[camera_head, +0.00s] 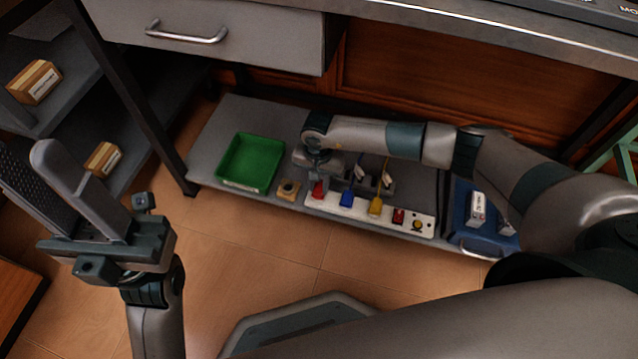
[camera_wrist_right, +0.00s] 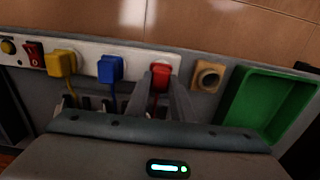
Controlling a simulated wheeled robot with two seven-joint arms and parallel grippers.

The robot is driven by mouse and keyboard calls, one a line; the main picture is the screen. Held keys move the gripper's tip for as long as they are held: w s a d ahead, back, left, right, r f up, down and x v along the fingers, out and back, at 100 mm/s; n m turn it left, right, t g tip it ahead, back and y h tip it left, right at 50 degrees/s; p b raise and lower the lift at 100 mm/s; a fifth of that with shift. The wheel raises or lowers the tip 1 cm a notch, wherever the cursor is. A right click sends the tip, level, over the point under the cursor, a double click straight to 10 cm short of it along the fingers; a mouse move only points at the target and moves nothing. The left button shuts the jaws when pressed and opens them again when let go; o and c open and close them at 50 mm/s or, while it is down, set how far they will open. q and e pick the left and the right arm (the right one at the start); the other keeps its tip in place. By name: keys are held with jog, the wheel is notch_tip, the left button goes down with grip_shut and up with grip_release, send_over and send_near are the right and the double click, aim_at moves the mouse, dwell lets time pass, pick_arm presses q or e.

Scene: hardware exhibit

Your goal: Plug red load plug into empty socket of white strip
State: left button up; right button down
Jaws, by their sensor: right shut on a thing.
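The white strip (camera_head: 328,204) lies along the front of a low grey shelf. It carries a blue plug (camera_head: 347,200), a yellow plug (camera_head: 376,206), a red switch (camera_head: 398,216) and a yellow round button (camera_head: 417,225). The red load plug (camera_wrist_right: 160,76) is at the strip's end beside the blue plug. My right gripper (camera_wrist_right: 172,92) is shut on it; the fingers partly cover it. I cannot tell whether it is seated in the socket beneath or just above it. My left gripper (camera_head: 30,165) is raised at the left, open and empty, far from the strip.
A beige block with a round socket (camera_wrist_right: 208,76) stands next to the strip's end, close to my right fingers. A green tray (camera_head: 234,184) lies beyond it. A blue bin (camera_head: 463,222) with small boxes is at the right. The drawer (camera_head: 205,38) and worktop overhang the shelf.

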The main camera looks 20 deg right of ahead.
jog(key=shift+f, duration=0.2)
dwell(0.6)
jog(key=c, duration=1)
grip_release()
jog(key=shift+r+p, duration=2.1)
jog(key=shift+r, duration=1.4)
